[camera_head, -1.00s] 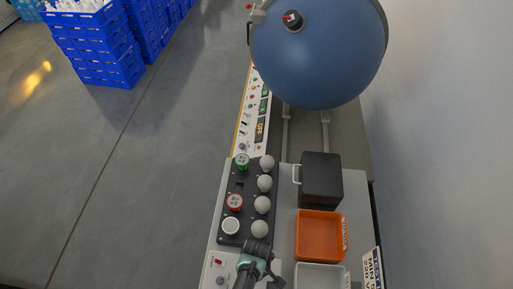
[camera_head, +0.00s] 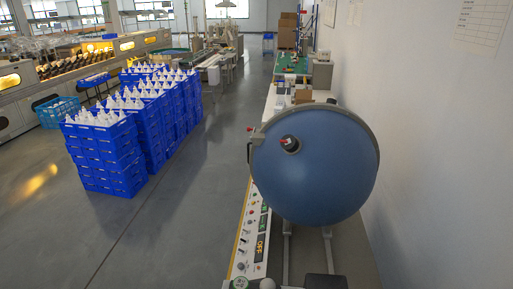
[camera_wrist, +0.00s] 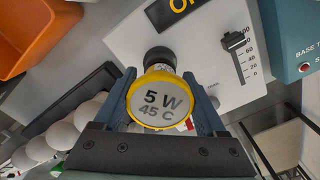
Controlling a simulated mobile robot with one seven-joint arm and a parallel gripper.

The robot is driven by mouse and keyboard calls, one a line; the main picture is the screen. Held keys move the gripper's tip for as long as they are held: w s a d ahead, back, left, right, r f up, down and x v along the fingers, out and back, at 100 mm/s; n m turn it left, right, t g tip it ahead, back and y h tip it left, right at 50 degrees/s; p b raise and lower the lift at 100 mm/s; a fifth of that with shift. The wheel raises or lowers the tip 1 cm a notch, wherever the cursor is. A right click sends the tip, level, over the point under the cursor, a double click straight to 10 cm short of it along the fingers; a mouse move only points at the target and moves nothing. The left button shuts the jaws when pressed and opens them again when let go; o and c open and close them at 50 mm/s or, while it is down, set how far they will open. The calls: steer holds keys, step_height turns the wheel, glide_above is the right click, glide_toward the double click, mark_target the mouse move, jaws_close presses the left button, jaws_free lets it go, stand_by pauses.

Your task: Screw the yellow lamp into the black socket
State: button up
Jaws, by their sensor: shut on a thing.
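The yellow lamp (camera_wrist: 140,75) is in the wrist view, its round grey face marked "5 W 45 C" turned toward the camera. My gripper (camera_wrist: 161,92) is shut on it, with one blue-grey finger on each side. A black round part (camera_wrist: 160,55), which looks like the black socket, shows just behind the lamp's far end on the white panel. The lamp hides part of it, and I cannot tell whether the lamp is seated in it or only in line with it. My gripper and the lamp are not in the head view.
A white panel (camera_wrist: 205,35) with a slider (camera_wrist: 234,42) surrounds the socket. A teal box (camera_wrist: 290,35) stands to the right. An orange tray (camera_wrist: 30,30) and several white bulbs (camera_wrist: 62,135) are at the left. A large blue sphere (camera_head: 315,175) stands on the bench in the head view.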

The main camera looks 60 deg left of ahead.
steer(key=m, duration=0.6)
steer(key=shift+s+f+b, duration=0.1)
steer(key=shift+b, duration=0.2)
steer(key=m, duration=0.5)
steer(key=m+b, duration=0.1)
steer(key=m, duration=0.4)
steer(key=shift+m, duration=0.3)
steer(key=m, duration=0.6)
steer(key=o, duration=1.2)
steer(key=shift+o, duration=0.3)
